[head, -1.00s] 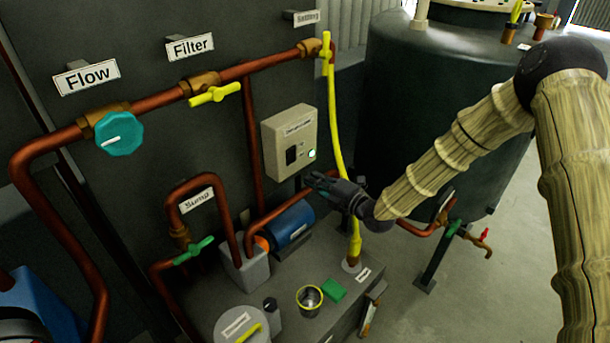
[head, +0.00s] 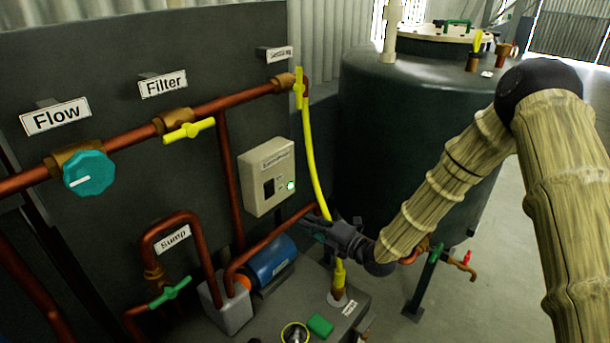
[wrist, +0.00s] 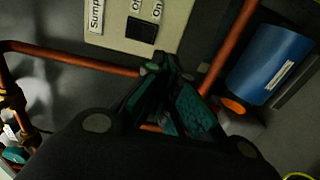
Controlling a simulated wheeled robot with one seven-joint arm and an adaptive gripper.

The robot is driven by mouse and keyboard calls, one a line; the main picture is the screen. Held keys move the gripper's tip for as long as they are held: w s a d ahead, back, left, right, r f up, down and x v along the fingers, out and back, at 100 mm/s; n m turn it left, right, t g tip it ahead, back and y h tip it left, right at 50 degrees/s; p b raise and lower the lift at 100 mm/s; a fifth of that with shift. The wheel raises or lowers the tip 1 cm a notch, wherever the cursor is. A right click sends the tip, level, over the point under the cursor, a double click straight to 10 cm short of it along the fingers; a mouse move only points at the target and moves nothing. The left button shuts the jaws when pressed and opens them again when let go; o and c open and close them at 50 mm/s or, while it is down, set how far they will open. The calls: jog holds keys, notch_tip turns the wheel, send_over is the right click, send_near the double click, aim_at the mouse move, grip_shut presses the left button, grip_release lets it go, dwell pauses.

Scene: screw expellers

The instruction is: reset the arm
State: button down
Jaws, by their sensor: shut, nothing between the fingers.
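My gripper (head: 311,226) is shut and empty. In the head view it hangs in front of the copper pipework, to the right of the blue pump motor (head: 270,258) and below the beige switch box (head: 266,177). In the wrist view the closed fingers (wrist: 172,80) point toward the lower edge of the switch box (wrist: 139,25), apart from it as far as I can tell. My arm reaches in from the right, bent at a dark elbow joint.
A yellow hose (head: 312,150) runs down just behind my gripper. A large dark tank (head: 400,150) stands behind my arm. Flow knob (head: 89,172), yellow Filter valve (head: 188,130) and green Sump valve (head: 170,292) sit at left. A green block (head: 320,325) lies below. Floor at right is open.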

jog(key=s+d+f+m+g+h, duration=0.2)
jog(key=s+d+f+m+h, duration=0.2)
jog(key=s+f+m, duration=0.55)
jog(key=s+d+f+m+g+h, duration=0.35)
jog(key=s+f+m, duration=0.25)
jog(key=s+f, duration=0.55)
jog(key=s+d+f+m+g+h, duration=0.2)
jog(key=s+d+m, duration=0.2)
jog(key=s, duration=0.4)
jog(key=s+d+f+m+g+h, duration=0.1)
jog(key=s+d+f+m+g, duration=0.1)
jog(key=s, duration=0.7)
jog(key=s+d+f+m+g+h, duration=0.2)
jog(key=s+d+f+m, duration=0.1)
jog(key=s+d+m, duration=0.3)
jog(key=shift+s+f+m+h+p, duration=0.25)
jog(key=shift+s+m+h+p, duration=0.1)
jog(key=shift+s, duration=0.85)
jog(key=shift+d, duration=0.1)
